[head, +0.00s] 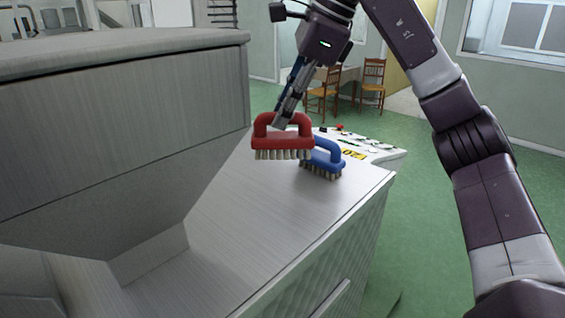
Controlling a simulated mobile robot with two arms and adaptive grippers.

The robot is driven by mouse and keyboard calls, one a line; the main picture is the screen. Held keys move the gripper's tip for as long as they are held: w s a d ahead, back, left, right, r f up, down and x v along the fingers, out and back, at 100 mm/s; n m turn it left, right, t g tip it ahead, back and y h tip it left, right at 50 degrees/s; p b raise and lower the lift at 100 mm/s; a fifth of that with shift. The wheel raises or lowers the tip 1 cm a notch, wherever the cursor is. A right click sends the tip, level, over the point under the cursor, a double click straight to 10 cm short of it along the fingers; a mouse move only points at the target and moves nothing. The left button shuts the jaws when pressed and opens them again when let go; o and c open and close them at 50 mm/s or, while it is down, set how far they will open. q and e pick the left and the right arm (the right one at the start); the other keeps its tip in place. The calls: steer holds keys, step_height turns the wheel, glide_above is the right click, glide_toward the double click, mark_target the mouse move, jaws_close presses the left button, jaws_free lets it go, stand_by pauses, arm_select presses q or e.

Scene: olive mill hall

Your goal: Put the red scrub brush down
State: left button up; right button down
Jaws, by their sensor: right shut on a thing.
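The red scrub brush (282,142) has a looped red handle and pale bristles that point down. My right gripper (281,120) is shut on its handle from above. The brush looks level and appears to be over the grey metal top (270,200); I cannot tell whether its bristles touch that surface. A blue scrub brush (324,160) of the same shape stands on the metal top just right of and partly behind the red one. My left gripper is not in view.
A large grey metal hopper (120,120) rises on the left beside the top. A control panel (362,148) with a yellow label lies behind the blue brush. Bare metal lies in front of both brushes. Wooden chairs (373,85) and a table stand farther back on the green floor.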

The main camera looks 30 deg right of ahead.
mark_target(281, 135)
steer(key=f, duration=0.5)
steer(key=shift+w+a+f+p, duration=0.2)
steer(key=shift+a+f+p, duration=0.1)
steer(key=shift+p, duration=0.1)
steer(key=shift+s+d+f, duration=0.15)
steer(key=shift+f, duration=0.15)
step_height(281, 135, down, 2)
steer(key=shift+f+p, duration=0.2)
steer(key=shift+p, duration=0.2)
steer(key=shift+f, duration=0.5)
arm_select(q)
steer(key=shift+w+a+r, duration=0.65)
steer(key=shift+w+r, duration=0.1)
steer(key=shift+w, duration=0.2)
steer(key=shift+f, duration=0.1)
arm_select(e)
steer(key=c, duration=1.8)
jaws_free()
steer(key=shift+f, duration=0.1)
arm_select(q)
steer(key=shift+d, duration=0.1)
